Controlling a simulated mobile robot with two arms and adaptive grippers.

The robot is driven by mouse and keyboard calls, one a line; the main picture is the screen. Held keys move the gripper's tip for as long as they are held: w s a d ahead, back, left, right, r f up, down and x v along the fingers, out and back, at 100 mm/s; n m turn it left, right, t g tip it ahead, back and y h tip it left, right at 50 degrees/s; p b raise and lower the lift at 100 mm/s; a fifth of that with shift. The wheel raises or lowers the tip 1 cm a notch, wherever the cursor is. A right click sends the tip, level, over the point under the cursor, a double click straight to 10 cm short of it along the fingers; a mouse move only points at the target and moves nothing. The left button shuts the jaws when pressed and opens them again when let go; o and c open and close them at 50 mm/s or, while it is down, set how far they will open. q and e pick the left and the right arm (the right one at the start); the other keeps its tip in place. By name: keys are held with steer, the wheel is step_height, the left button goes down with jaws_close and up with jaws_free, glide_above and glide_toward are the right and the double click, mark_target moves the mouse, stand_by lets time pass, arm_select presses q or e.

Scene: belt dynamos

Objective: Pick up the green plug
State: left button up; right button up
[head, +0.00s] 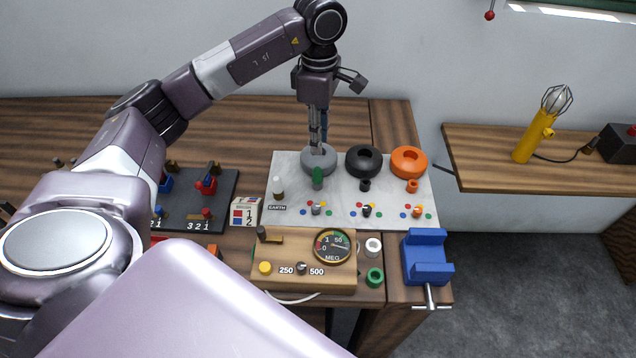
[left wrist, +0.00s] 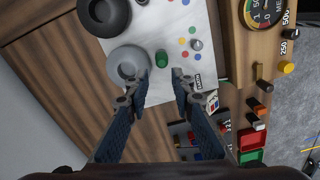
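The green plug (head: 318,178) stands on the pale board (head: 347,213), just in front of the grey ring (head: 331,160). It also shows in the left wrist view as a small green cylinder (left wrist: 162,59) beside the grey ring (left wrist: 122,62). My left gripper (head: 318,145) points down over the grey ring in the head view. In the left wrist view its fingers (left wrist: 160,84) are spread apart with nothing between them. The plug shows just beyond the gap between the fingertips. My right gripper is not in view.
Black (head: 364,161) and orange (head: 409,161) rings sit to the right on the board. A wooden meter box (head: 290,249), a green socket (head: 375,277) and a blue vise (head: 424,255) lie in front.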

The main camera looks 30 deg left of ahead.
mark_target(317, 168)
arm_select(q)
step_height(317, 168, down, 2)
steer(key=shift+f+b, duration=0.1)
steer(key=shift+b, duration=0.4)
steer(key=shift+s+f, duration=0.1)
steer(key=shift+f, duration=0.25)
step_height(317, 168, down, 2)
steer(key=shift+f, duration=0.15)
step_height(317, 168, down, 4)
steer(key=p, duration=0.2)
steer(key=shift+s+p, duration=0.15)
steer(key=shift+p, duration=0.25)
steer(key=shift+a+f, duration=0.1)
steer(key=shift+f, duration=0.5)
jaws_close()
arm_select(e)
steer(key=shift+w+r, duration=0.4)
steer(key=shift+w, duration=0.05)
